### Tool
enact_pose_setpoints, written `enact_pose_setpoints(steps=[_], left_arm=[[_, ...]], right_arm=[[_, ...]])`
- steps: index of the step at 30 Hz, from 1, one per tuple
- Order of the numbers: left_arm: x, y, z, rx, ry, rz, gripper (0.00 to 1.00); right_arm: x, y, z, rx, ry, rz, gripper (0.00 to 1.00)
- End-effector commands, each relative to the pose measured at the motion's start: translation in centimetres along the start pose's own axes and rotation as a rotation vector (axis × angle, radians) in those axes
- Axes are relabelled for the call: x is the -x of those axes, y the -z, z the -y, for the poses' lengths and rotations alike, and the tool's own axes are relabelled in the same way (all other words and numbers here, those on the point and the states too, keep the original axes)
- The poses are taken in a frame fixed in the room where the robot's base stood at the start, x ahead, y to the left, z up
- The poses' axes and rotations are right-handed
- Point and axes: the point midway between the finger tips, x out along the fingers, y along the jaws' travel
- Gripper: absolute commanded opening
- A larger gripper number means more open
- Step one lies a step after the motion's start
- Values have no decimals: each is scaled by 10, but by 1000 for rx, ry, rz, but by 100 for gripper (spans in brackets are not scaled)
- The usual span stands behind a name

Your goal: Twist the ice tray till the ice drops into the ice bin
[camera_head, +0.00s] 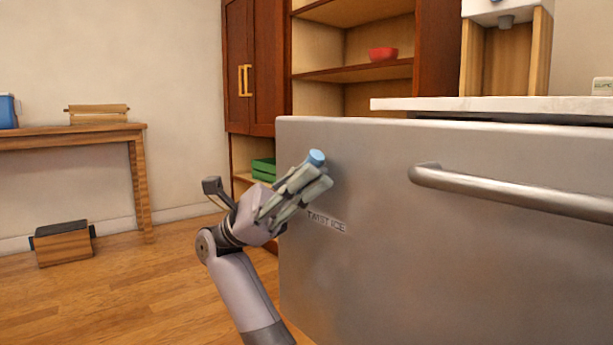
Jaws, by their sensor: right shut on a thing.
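A light-blue knob (317,157) sticks out near the upper left of a large metal front panel (400,260). Its outer end shows past my fingertips. A label reading "TWIST ICE" (326,222) is on the panel below it. My right gripper (312,172) comes up from the bottom, tilted to the right, with its fingers shut on the blue knob. The fingers hide most of the knob. No ice tray, ice or ice bin can be made out in this view. My left gripper is not in view.
A long bar handle (510,191) juts from the panel at right. A pale counter (490,105) lies above it. A brown cabinet (250,65) with a red bowl (383,54) and a green crate (264,169) stands behind.

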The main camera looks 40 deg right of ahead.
Motion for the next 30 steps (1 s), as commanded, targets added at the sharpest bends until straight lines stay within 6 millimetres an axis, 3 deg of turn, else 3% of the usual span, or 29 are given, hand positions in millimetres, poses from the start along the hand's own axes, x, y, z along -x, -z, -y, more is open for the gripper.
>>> enact_pose_setpoints(steps=[6, 7, 11, 22, 30], left_arm=[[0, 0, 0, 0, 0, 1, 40], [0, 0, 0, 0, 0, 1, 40], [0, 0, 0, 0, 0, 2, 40], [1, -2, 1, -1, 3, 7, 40], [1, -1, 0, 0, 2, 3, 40]], right_arm=[[0, 1, 1, 0, 2, -2, 0], [0, 1, 1, 0, 2, -2, 19], [0, 1, 1, 0, 1, -1, 26], [6, 0, 0, 1, 0, -1, 26], [46, 0, 0, 1, -3, 0, 26]])
